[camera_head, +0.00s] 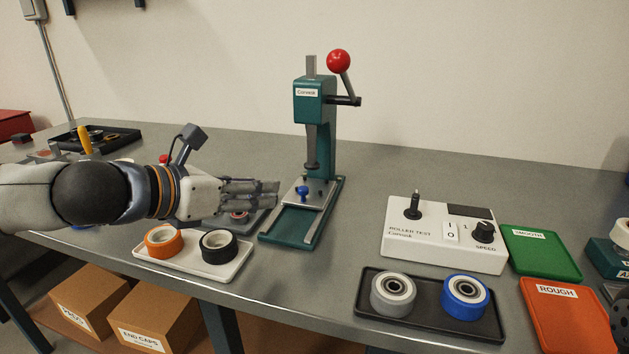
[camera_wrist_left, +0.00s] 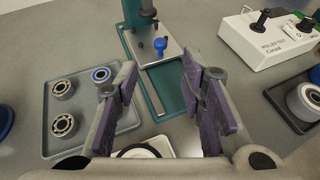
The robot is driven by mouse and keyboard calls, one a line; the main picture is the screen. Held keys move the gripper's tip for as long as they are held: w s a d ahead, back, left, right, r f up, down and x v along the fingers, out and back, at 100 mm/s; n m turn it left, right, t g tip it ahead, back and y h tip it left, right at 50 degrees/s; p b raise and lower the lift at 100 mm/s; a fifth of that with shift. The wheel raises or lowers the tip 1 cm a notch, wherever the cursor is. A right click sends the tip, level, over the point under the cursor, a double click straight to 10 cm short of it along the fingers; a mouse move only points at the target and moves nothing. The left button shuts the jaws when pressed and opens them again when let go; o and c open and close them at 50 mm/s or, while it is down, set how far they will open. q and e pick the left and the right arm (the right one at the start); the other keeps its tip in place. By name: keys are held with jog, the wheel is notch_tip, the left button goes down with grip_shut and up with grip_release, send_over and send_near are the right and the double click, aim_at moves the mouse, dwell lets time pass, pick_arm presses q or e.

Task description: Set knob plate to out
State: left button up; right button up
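The knob plate (camera_head: 311,196) is a silver plate with a blue knob (camera_head: 303,192), lying on the green base below the ram of the Corvask press (camera_head: 315,100). In the left wrist view the plate (camera_wrist_left: 172,55) and its blue knob (camera_wrist_left: 160,45) lie ahead of the fingers. A green slide channel (camera_head: 288,228) extends from the plate toward the table's front. My left gripper (camera_head: 276,192) is just left of the plate, apart from the knob. In the left wrist view its fingers (camera_wrist_left: 160,70) are spread with nothing between them. My right gripper does not show.
A white tray (camera_head: 190,264) with orange and black rollers lies below my left gripper. A grey bearing tray (camera_wrist_left: 130,142) is partly hidden by it. The roller tester (camera_head: 445,245), black roller tray (camera_head: 365,318), green SMOOTH tray (camera_head: 550,260) and red ROUGH tray (camera_head: 565,320) stand right.

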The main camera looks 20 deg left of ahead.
aim_at(300, 189)
pick_arm(q)
jog(key=w+f, duration=0.1)
jog(key=w+d+f+b, duration=0.1)
jog(key=shift+w+f+b, duration=0.1)
jog(key=shift+f+b, duration=0.2)
jog(key=shift+f, duration=0.1)
jog(key=x, duration=0.2)
jog(key=b+x, duration=0.1)
jog(key=x, duration=0.4)
jog(key=shift+d+r+b, duration=0.15)
jog(key=shift+r+b, duration=0.15)
jog(key=shift+r, duration=0.15)
jog(key=shift+w+d, duration=0.15)
jog(key=shift+w, duration=0.3)
grip_shut()
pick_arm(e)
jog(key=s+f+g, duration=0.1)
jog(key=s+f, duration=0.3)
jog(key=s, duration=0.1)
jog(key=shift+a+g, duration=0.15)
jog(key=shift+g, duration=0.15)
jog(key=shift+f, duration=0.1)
